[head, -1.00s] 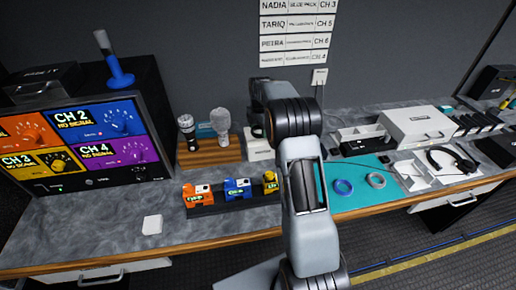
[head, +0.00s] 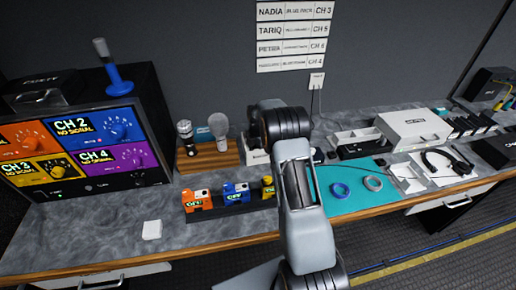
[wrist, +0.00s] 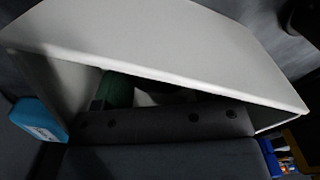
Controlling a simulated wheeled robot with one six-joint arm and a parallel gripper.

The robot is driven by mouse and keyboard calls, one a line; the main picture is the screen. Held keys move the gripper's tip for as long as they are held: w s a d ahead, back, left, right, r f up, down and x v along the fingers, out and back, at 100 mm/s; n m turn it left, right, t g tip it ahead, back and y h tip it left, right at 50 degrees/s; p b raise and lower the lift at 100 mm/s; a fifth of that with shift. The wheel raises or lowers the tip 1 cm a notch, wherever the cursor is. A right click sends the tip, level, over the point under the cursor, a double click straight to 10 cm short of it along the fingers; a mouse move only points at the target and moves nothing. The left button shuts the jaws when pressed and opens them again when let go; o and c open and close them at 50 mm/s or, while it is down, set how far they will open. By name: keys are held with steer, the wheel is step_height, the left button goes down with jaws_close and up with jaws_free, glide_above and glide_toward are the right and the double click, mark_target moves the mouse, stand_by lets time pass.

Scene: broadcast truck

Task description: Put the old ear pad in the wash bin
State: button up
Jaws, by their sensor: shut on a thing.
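A white open-topped box (wrist: 170,48), which looks like the wash bin, fills much of the wrist view. It also shows in the head view (head: 257,157), partly hidden behind my arm. My gripper (wrist: 160,124) is at its opening, with the near wall across the view. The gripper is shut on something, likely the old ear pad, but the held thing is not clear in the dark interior. A green patch (wrist: 113,91) shows inside. In the head view my gripper is hidden behind my arm.
Microphones (head: 218,126) on a wooden stand are left of the box. Belt packs (head: 236,193) stand in front. A blue ring (head: 340,190) and a grey ring (head: 373,183) lie on the teal mat (head: 345,205). A headset (head: 447,160) lies farther right.

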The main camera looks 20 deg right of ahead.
steer(key=shift+f, duration=0.1)
steer(key=shift+f, duration=0.15)
steer(key=o, duration=0.6)
